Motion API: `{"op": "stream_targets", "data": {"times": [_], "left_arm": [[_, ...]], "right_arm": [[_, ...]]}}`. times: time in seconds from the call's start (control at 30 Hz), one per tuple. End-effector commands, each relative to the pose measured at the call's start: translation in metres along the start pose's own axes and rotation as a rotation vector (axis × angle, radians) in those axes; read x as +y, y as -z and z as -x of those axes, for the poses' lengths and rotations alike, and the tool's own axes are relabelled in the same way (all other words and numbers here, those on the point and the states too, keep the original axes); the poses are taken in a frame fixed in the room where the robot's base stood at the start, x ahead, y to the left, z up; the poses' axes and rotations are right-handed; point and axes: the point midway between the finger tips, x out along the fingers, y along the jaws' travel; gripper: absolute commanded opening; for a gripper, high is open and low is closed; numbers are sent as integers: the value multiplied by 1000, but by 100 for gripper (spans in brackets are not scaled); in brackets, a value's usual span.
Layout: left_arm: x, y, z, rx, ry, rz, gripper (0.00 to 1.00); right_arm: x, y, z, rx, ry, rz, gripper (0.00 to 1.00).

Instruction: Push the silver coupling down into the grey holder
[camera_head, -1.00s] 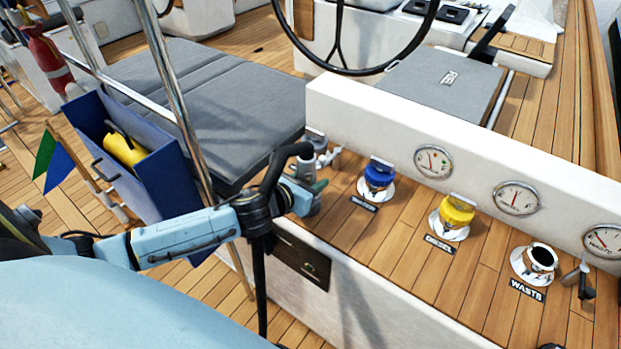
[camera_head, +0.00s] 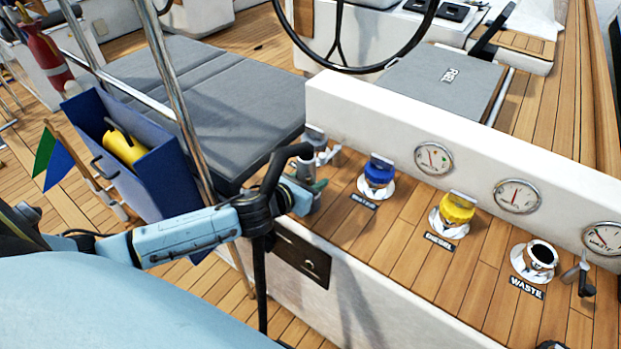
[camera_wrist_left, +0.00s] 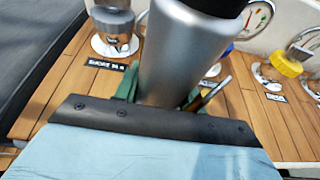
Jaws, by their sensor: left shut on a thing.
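The silver coupling (camera_wrist_left: 183,55) is a smooth metal cylinder with a black upper end, large in the left wrist view. My left gripper (camera_head: 312,188) is shut on it, with green fingers on either side. The fingers also show in the left wrist view (camera_wrist_left: 160,94). In the head view the coupling is mostly hidden by my gripper and the black hose (camera_head: 272,172), which arches over it and hangs down. The coupling's lower end is hidden in the wrist view. I cannot make out the grey holder for sure. My right gripper is not in view.
A grey-capped shore inlet (camera_wrist_left: 113,20) stands close to the coupling. Blue-capped (camera_head: 379,174) and yellow-capped (camera_head: 457,210) deck fittings and an open waste fitting (camera_head: 538,257) line the teak ledge. A white wall with gauges (camera_head: 433,159) rises behind. A blue bin (camera_head: 172,178) stands left.

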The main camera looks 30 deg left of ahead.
Motion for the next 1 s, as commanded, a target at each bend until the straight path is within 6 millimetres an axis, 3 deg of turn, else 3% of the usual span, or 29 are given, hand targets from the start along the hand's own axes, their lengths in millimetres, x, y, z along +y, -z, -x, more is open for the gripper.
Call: {"op": "stream_targets", "data": {"times": [0.13, 0.17, 0.2, 0.57, 1.0], "left_arm": [[0, 2, -1, -3, 1, 0, 0], [0, 1, -1, -4, 1, 0, 43], [0, 1, -1, -4, 1, 0, 48], [0, 3, 3, 3, 1, 1, 49], [0, 2, 39, 2, 1, 1, 49]], "right_arm": [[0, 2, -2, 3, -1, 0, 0], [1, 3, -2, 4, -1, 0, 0], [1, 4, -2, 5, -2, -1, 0], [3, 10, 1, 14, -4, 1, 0], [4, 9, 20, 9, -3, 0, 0]]}}
